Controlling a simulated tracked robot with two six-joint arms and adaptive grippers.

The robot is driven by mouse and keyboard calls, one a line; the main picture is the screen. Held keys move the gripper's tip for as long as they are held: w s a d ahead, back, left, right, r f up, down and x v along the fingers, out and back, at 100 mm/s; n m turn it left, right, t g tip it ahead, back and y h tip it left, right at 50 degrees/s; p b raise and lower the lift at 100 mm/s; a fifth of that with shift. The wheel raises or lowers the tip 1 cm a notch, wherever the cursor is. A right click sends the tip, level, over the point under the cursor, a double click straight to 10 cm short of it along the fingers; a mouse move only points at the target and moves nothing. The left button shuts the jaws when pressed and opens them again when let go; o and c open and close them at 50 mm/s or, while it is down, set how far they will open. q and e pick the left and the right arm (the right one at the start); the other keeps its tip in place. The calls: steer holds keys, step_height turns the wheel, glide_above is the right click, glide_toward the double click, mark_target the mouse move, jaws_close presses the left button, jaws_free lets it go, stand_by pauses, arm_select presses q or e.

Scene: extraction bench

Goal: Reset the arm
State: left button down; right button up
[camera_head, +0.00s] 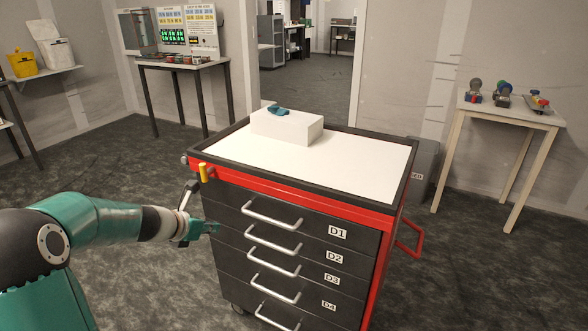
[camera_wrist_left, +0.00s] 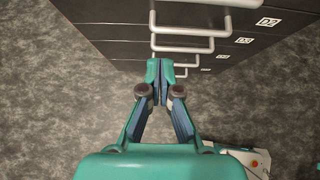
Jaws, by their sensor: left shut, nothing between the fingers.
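My left arm (camera_head: 110,220) is green and comes in from the left in the head view. Its gripper (camera_head: 212,228) is in front of the left side of the drawer cabinet (camera_head: 300,205), near the top drawer. In the left wrist view the gripper (camera_wrist_left: 160,72) is shut, with its fingertips together and nothing between them. The fingertips point toward the drawer handles (camera_wrist_left: 190,42); I cannot tell how far apart they are. My right arm and gripper are not in view.
The cabinet's white top (camera_head: 370,160) carries a white block (camera_head: 287,127) with a small blue item (camera_head: 277,110) on it. A yellow-handled part (camera_head: 205,172) sticks out at its left edge. A side table (camera_head: 515,120) stands right. The floor at left is open.

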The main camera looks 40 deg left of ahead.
arm_select(q)
steer(key=w+d+f+m+h+p, duration=0.25)
steer(key=w+d, duration=0.25)
steer(key=d, duration=0.4)
steer(key=s+d+f+m+g+h+p, duration=0.15)
steer(key=d+f, duration=0.25)
steer(key=d, duration=0.4)
steer(key=w+d+f+m+g+h+p, duration=0.1)
steer(key=d+f+m+g+h+p, duration=0.15)
steer(key=d+f, duration=0.4)
arm_select(e)
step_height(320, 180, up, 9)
steer(key=p, duration=0.2)
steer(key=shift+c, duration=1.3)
arm_select(q)
steer(key=s+d+f+m+g, duration=0.2)
steer(key=s+d+f+m, duration=0.2)
steer(key=s+d+m, duration=0.5)
steer(key=s+d+f+m+g, duration=0.3)
steer(key=s+d+m, duration=0.7)
steer(key=m, duration=1)
step_height(320, 180, down, 2)
steer(key=shift+d+f+y, duration=0.15)
steer(key=shift+y, duration=0.3)
